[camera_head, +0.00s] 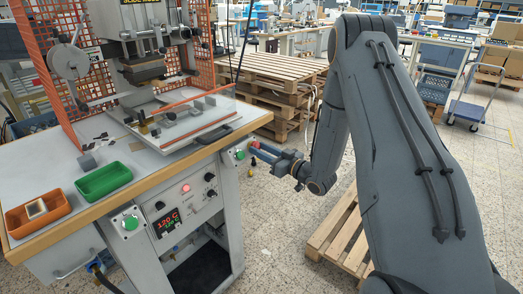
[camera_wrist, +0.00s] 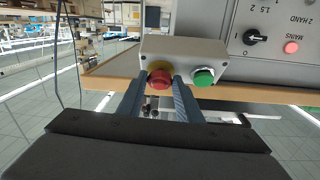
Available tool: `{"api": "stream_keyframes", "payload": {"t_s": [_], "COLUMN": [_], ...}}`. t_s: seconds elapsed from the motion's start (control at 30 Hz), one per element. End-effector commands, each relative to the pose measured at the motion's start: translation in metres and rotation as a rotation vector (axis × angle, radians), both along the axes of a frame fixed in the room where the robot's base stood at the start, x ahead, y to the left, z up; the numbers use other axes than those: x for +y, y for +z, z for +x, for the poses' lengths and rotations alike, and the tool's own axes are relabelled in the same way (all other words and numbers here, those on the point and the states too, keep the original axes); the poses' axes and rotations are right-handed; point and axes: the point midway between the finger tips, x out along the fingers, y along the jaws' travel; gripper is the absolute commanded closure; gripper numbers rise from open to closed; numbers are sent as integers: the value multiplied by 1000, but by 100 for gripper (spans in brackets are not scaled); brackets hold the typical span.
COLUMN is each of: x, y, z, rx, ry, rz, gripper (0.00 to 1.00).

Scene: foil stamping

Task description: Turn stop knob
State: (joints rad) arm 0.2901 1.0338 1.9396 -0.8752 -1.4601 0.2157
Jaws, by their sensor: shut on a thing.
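The red stop knob (camera_wrist: 160,77) sits on a grey button box (camera_wrist: 184,49) in the wrist view, with a yellow ring behind it. My gripper (camera_wrist: 160,86) has one finger on each side of the knob and is shut on it. A green button (camera_wrist: 204,77) is on the same box, just right of the fingers. In the head view my gripper (camera_head: 256,153) reaches from the right to the button box at the bench's right corner, where the knob is mostly hidden by the fingers. The green button there (camera_head: 240,155) shows beside them.
The control panel (camera_head: 178,208) with a temperature display is on the bench front. A stamping press (camera_head: 150,62), a green tray (camera_head: 104,181) and an orange tray (camera_head: 37,211) are on the bench. Wooden pallets (camera_head: 282,84) are stacked behind, and another pallet (camera_head: 345,236) lies below my arm.

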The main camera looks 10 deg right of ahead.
Motion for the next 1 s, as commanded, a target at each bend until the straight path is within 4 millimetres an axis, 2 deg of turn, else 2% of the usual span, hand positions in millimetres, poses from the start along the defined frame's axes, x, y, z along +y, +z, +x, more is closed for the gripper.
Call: {"api": "stream_keyframes", "payload": {"t_s": [0.5, 1.0], "x": [6, 6], "y": [3, 3], "z": [-3, -3], "rx": [174, 232], "ry": [-171, -230], "rz": [242, 322], "gripper": [90, 90]}}
